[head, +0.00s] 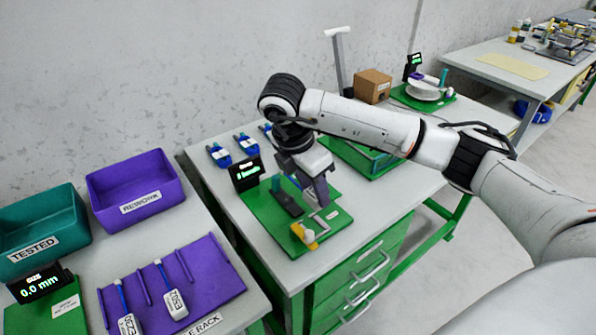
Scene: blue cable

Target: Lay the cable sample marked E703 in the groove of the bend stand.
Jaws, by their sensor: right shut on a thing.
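Two cable samples with white tags lie on the purple rack at the lower left, a left one (129,323) and a right one (174,304). The tags are turned and small, so I cannot be sure which reads E703. My right gripper (319,201) is shut, low over a green stand (268,229) with a black display. Its tips are at a pale grey lever (322,224) beside a yellow part (304,236); the grip itself is hidden. A second stand (424,91) with a white disc stands farther back. I cannot tell which is the bend stand. My left gripper is out of view.
A purple REWORK bin (134,189) and a teal TESTED bin (42,231) stand at the left, near a size display (41,283) reading 0.0 mm. Several blue tools (219,155) lie behind the green stand. A cardboard box (372,86) stands farther back.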

